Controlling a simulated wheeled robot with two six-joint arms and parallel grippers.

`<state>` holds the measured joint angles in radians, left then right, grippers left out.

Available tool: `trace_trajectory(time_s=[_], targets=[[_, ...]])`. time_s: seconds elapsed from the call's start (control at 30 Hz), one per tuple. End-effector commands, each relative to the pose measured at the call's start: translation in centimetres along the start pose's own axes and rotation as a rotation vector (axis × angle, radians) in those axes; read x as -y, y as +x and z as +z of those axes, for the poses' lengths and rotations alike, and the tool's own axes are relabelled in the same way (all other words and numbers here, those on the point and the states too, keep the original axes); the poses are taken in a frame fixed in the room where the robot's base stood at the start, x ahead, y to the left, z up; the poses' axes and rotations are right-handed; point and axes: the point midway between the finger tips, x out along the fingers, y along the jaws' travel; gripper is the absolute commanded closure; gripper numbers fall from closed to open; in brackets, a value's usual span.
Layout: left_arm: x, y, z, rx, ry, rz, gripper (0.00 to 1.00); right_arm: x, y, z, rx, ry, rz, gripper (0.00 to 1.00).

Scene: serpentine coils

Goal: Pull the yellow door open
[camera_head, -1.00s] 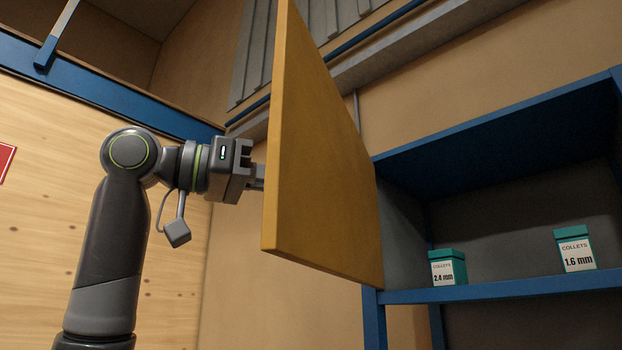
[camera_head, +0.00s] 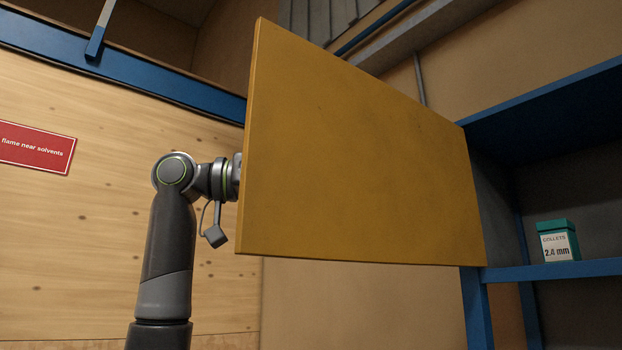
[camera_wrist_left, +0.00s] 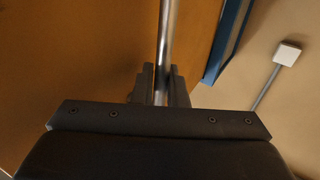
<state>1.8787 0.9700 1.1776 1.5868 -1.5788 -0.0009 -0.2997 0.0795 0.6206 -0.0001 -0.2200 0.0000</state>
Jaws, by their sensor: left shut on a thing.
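The yellow door (camera_head: 360,160) stands swung out from the blue cabinet (camera_head: 545,270), joined at its right edge. Its inner face is toward the head camera. In the left wrist view the door's outer face (camera_wrist_left: 70,60) fills the left side, with a vertical metal bar handle (camera_wrist_left: 167,35) on it. My left gripper (camera_wrist_left: 163,85) is shut on this handle, a finger at each side. In the head view the door hides the left gripper and the handle; only my arm shows at the door's left edge. My right gripper is out of view.
A teal collet box (camera_head: 558,241) marked 2.4 mm stands on the blue shelf at the right. A red sign (camera_head: 35,148) hangs on the wooden wall at the left. In the left wrist view a white box (camera_wrist_left: 287,53) with a conduit is on the wall.

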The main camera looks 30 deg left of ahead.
Motion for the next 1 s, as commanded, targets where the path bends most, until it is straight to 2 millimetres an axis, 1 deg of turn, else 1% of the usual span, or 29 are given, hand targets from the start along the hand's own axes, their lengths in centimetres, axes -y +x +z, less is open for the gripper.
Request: trace_trajectory(time_s=[0.23,0.27,0.37,0.4,0.63,0.77,0.87,0.97,1.0], targets=[[0.0,0.1,0.0,-0.001,-0.002,-0.001,1.00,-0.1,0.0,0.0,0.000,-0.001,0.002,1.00],[0.0,0.1,0.0,-0.001,-0.002,-0.001,0.85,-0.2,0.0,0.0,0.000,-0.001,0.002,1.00],[0.0,0.1,0.0,-0.001,-0.001,-0.001,0.72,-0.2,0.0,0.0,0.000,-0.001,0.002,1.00],[0.0,0.1,0.0,-0.001,-0.001,-0.001,0.70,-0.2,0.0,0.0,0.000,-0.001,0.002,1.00],[0.0,0.0,0.0,-0.001,0.000,0.000,0.70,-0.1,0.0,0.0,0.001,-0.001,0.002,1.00],[0.0,-0.8,0.0,-0.002,0.000,-0.002,0.70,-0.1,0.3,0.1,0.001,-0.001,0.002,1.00],[0.0,-2.2,0.1,-0.002,0.000,-0.003,0.70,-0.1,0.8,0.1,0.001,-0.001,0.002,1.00],[0.0,-4.4,0.1,-0.004,-0.001,-0.003,0.70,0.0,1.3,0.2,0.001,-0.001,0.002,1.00],[0.0,-5.5,0.2,-0.005,-0.001,-0.004,0.70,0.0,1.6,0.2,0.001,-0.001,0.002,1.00]])
